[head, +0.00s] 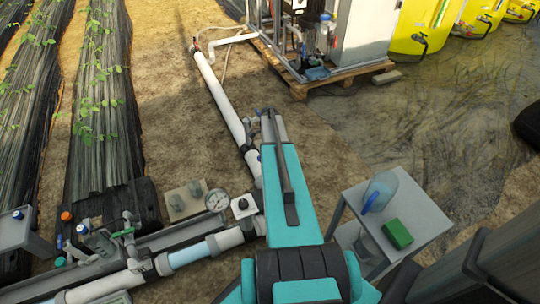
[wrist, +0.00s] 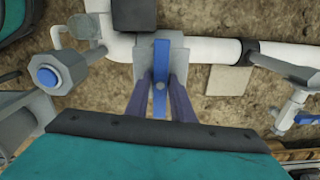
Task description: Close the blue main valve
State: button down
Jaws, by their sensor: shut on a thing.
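The blue main valve (wrist: 161,50) is in the middle of the wrist view. Its flat blue lever sits on a grey body on the white pipe and points across the pipe's line. My gripper (wrist: 160,82) is shut on the lever, with one dark finger on each side of it. The lever's near end shows between the fingers. In the head view my teal arm covers most of the valve and my gripper, so the grip cannot be seen there.
White pipe (wrist: 212,50) runs right to a tee with a smaller blue-handled valve (wrist: 303,97). A grey fitting with a blue knob (wrist: 45,76) is close on the left. A pressure gauge (head: 217,200) and a side table (head: 433,217) with a green block (head: 397,233) flank my arm.

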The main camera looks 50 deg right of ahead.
jog(key=c, duration=1.5)
grip_release()
jog(key=shift+w+a+f, duration=0.1)
jog(key=shift+a+f, duration=0.4)
jog(key=shift+r, duration=0.1)
jog(key=shift+d+r+p, duration=0.2)
jog(key=shift+r+p, duration=1.3)
jog(key=shift+r, duration=1.05)
jog(key=shift+d+r+p, duration=0.15)
jog(key=shift+r+p, duration=1.35)
jog(key=shift+r, duration=1.05)
